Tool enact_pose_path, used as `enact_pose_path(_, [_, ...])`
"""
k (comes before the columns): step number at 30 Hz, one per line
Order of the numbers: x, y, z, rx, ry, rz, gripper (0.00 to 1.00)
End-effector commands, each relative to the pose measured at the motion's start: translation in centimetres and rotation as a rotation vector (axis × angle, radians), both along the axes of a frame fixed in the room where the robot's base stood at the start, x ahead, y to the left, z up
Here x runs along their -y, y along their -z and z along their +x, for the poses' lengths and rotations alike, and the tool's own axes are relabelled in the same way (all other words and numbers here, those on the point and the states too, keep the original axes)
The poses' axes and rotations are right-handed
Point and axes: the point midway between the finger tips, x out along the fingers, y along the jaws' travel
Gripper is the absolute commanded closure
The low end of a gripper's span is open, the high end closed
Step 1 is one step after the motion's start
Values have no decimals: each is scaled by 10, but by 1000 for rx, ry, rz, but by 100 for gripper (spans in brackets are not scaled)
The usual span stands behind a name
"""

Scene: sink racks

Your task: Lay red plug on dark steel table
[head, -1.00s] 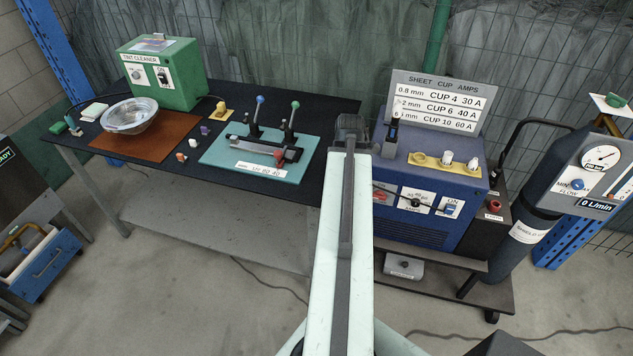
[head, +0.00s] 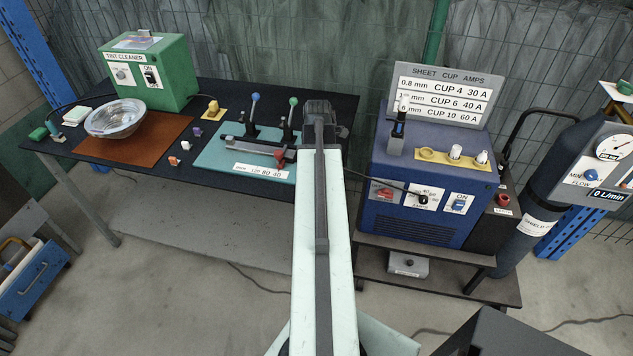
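A red piece (head: 383,191) shows at the left of the blue power unit's (head: 410,219) front panel. It may be the red plug, but it is too small to tell. A dark cable (head: 385,181) crosses above it to a black knob-like part on the panel. The dark steel table (head: 300,96) stands at the left and back, holding several things. My gripper (head: 320,109) is the dark end of my pale arm, in front of the table's right end and left of the power unit. Its fingers are seen from behind and I cannot tell their opening.
A sign (head: 447,92) stands on the power unit. A dark gas cylinder (head: 545,190) stands at right.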

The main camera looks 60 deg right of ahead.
Motion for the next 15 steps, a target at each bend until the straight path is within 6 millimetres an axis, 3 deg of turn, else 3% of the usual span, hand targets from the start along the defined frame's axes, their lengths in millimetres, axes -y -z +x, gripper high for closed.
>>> enact_pose_path(1, [2,15,-3,0,5,0,100])
enact_pose_path(12, [6,15,-7,0,15,0,100])
enact_pose_path(13, [6,14,-7,0,15,0,65])
enact_pose_path(15, [6,13,-8,0,15,0,49])
